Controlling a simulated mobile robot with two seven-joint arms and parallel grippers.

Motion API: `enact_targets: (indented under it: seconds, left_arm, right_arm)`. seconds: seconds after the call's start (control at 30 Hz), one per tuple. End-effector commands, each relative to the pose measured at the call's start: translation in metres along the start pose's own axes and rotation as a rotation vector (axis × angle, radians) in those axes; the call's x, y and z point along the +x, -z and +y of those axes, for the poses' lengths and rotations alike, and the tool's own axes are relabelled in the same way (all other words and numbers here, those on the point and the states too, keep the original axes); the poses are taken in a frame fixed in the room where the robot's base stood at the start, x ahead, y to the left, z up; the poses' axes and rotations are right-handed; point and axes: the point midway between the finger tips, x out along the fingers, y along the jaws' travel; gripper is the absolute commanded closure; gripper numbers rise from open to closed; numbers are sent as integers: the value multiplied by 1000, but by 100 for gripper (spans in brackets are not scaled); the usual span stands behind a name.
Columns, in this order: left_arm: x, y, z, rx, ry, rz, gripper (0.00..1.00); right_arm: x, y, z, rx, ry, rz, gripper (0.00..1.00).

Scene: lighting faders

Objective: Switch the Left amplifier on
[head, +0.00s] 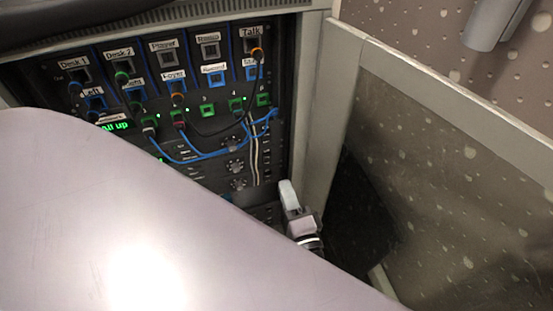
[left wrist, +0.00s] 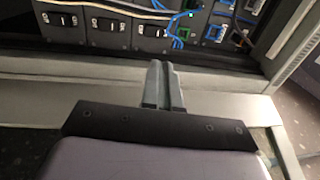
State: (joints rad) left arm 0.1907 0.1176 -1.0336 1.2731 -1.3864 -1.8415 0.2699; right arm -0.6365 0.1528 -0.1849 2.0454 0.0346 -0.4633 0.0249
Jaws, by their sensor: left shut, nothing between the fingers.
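My left gripper (head: 286,186) is at the lower right edge of the rack in the head view, its pale fingers pointing up. In the left wrist view the gripper (left wrist: 163,66) is shut and empty, apart from the black rocker switches beyond its tips. Three of them show: a left one (left wrist: 62,20), a middle one (left wrist: 106,25) and a right one (left wrist: 150,31), each beside small white lettering. I cannot tell which belongs to the Left amplifier, nor how each is set. In the head view the switches are not clearly visible. My right gripper is not in view.
A patch panel with labelled sockets (head: 165,60), green ports and looping blue cables (head: 215,153) fills the upper rack. A grey rack post (head: 310,110) and an open door panel (head: 455,170) stand to the right. My own arm hides the rack's lower left.

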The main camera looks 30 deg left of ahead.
Motion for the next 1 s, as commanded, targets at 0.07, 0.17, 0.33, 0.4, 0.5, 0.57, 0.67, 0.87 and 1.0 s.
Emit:
enact_targets:
  seconds: [0.07, 0.17, 0.33, 0.4, 0.5, 0.57, 0.67, 0.87, 1.0]
  left_arm:
    - [11, 0, -1, -1, 4, -1, 100]
    - [28, 0, -1, 0, 5, -2, 100]
    - [66, 0, -1, 0, 6, -2, 100]
    - [81, 0, -1, -1, 5, -2, 100]
    - [100, 0, -1, -1, 4, -2, 100]
    - [110, 0, 0, 0, 3, -1, 100]
    - [123, -1, 0, 1, 1, -1, 100]
    - [135, -1, 0, 1, -2, -1, 100]
    - [136, -1, 0, 0, -2, 0, 100]
  right_arm:
    - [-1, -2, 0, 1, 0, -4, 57]
    - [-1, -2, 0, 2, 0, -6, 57]
    - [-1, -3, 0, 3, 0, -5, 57]
    - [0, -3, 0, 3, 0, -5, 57]
    - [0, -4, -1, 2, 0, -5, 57]
    - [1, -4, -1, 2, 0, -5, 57]
    - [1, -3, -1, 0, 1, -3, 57]
    - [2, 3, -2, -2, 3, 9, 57]
    - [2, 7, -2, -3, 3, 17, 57]
